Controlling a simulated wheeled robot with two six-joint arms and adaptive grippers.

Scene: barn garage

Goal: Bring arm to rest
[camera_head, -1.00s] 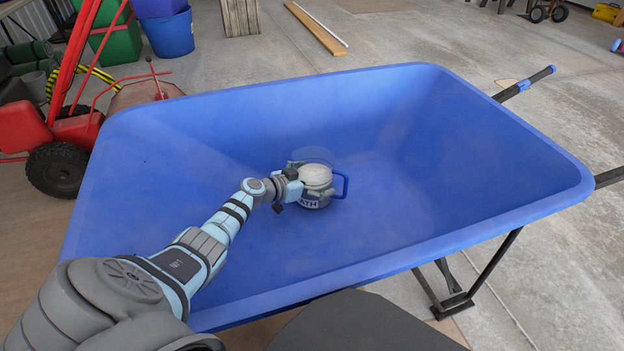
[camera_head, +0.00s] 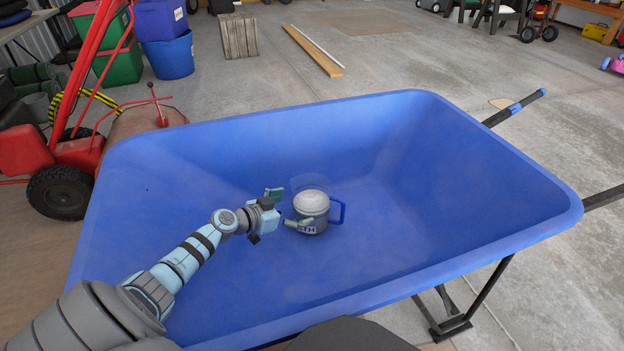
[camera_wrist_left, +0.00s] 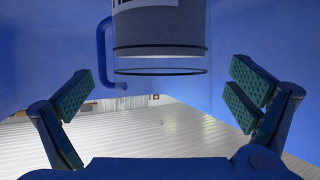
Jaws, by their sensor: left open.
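My left gripper (camera_head: 285,207) is open and empty inside the blue wheelbarrow tray (camera_head: 400,273). A grey mug (camera_head: 312,212) with a white top, dark lettering and a blue handle stands upright on the tray floor, just right of the gripper. One finger overlaps the mug's lower left edge in the head view; I cannot tell if they touch. In the left wrist view the mug (camera_wrist_left: 160,35) is ahead, beyond the two spread fingertips (camera_wrist_left: 165,90), with clear space between them. My right gripper is not in view.
The wheelbarrow's handles (camera_head: 515,108) stick out at the right. A red wheeled machine (camera_head: 60,150) stands at the left. Blue and green bins (camera_head: 168,57), a wooden crate (camera_head: 238,36) and a plank (camera_head: 313,50) are behind. The right side of the tray is empty.

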